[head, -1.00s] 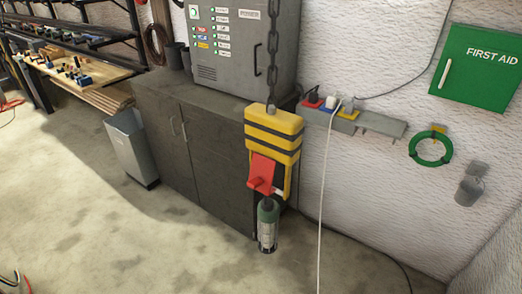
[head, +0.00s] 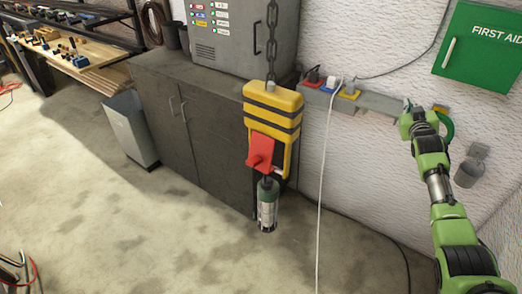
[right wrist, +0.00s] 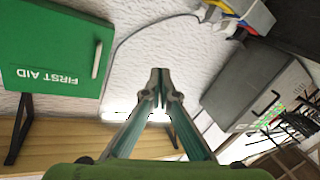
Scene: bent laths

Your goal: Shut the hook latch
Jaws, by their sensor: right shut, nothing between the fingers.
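A yellow hook block (head: 272,96) with black stripes hangs from a dark chain (head: 272,30) in the middle of the head view. A red latch piece (head: 261,150) with a knob is on its lower front, beside the yellow hook side (head: 289,155). I cannot tell whether the latch meets the hook. A dark green and grey cylinder (head: 267,205) hangs below. My right gripper (head: 407,105) is to the right of the block, well apart from it, near the wall. In the right wrist view its fingertips (right wrist: 160,75) are together and empty. My left gripper is not in view.
A dark cabinet (head: 200,135) with a grey electrical box (head: 235,40) stands behind the block. A socket rail (head: 375,103), a white cable (head: 323,190) and a first aid box (head: 480,50) are at the wall.

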